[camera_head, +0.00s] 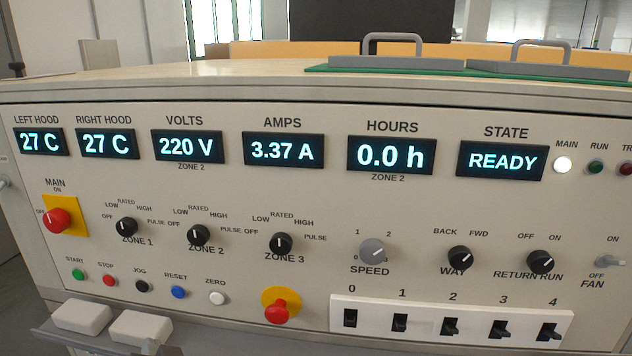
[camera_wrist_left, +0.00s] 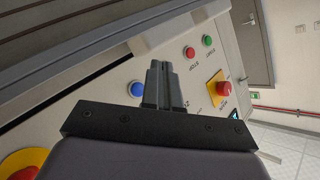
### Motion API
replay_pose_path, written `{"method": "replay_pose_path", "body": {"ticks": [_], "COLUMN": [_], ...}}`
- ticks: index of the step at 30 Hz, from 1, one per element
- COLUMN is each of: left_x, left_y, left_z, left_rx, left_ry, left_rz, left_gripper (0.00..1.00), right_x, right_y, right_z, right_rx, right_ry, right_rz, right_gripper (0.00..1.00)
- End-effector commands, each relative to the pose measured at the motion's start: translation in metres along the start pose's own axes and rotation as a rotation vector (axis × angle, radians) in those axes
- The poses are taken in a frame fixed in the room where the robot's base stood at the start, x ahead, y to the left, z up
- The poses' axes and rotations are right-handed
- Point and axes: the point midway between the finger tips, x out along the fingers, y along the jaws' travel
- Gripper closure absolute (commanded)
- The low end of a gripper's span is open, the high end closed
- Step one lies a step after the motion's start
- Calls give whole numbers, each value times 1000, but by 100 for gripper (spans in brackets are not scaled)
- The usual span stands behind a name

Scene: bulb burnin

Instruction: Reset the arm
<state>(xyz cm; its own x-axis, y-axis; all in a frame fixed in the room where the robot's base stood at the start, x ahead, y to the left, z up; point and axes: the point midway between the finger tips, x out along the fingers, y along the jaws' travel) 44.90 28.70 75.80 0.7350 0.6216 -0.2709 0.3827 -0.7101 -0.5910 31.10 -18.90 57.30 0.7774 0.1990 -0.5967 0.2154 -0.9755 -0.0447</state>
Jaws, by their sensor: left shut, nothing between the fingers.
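My left gripper (camera_wrist_left: 158,70) shows in the left wrist view with its two grey fingers together and nothing between them. It points toward a panel with a blue button (camera_wrist_left: 136,89) beside the fingers. In the head view I cannot clearly make out either gripper. The control panel there has MAIN switch (camera_head: 57,220) in red on yellow, a blue RESET button (camera_head: 179,292), and a red mushroom button (camera_head: 277,312). The STATE display (camera_head: 502,161) reads READY. My right gripper is in no view.
Two pale blocks (camera_head: 82,317) sit on a ledge at the lower left. Grey handled lids (camera_head: 395,64) lie on top of the cabinet. A switch row (camera_head: 375,318) runs along the lower right. The left wrist view shows a red knob (camera_wrist_left: 218,87) on yellow.

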Motion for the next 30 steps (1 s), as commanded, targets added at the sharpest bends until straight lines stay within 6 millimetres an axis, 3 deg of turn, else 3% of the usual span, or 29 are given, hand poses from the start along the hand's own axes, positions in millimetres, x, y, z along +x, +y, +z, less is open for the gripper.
{"method": "replay_pose_path", "body": {"ticks": [5,9,15,20,22,30], "left_x": [-30,-66,-121,-162,-148,-124], "left_y": [24,34,35,27,43,87], "left_z": [72,124,172,195,192,189], "left_rx": [40,63,64,50,31,-76], "left_ry": [-248,-422,-582,-655,-586,-371], "left_rz": [247,460,717,883,880,901], "left_gripper": [100,100,100,100,100,100], "right_x": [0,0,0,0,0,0], "right_y": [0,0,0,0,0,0], "right_z": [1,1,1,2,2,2], "right_rx": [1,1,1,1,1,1], "right_ry": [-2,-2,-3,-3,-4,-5], "right_rz": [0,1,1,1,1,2], "right_gripper": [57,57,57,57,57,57]}}
